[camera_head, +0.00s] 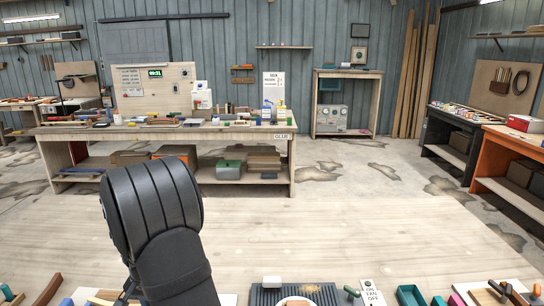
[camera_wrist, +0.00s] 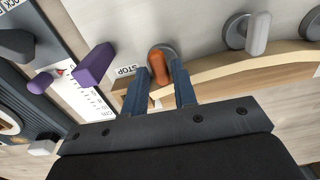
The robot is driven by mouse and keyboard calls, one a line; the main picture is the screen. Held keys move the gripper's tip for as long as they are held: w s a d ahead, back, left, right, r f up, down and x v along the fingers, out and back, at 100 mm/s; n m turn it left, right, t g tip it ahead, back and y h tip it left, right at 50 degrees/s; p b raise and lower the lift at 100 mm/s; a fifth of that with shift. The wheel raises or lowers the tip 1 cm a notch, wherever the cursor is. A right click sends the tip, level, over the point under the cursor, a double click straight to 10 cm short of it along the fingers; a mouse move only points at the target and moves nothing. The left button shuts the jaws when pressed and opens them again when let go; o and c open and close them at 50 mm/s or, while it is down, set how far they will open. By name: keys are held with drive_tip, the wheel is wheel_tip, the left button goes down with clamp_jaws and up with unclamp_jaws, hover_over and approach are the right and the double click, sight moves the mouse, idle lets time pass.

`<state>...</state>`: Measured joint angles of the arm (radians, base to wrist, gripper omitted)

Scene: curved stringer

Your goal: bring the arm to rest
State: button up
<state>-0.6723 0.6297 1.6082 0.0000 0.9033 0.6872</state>
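In the wrist view my gripper (camera_wrist: 160,72) has its two blue-grey fingers spread apart. An orange knob (camera_wrist: 158,67) on a round grey base shows between and just past the fingertips; I cannot tell whether a finger touches it. The curved wooden stringer (camera_wrist: 235,66) runs from beside the fingers to the right edge. In the camera_head view my dark arm covers the lower left middle, and my gripper is out of view there.
A grey knob (camera_wrist: 257,34) on a round base stands right of the orange one.

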drive_tip(key=shift+f, duration=0.1)
idle(0.3)
wheel_tip(320, 180, up, 18)
wheel_tip(320, 180, down, 18)
drive_tip(key=shift+r, duration=0.25)
drive_tip(key=shift+f, duration=0.35)
drive_tip(key=n, duration=0.6)
drive_tip(key=shift+r+n, duration=0.1)
drive_tip(key=shift+n, duration=0.3)
drive_tip(key=shift+o, duration=0.3)
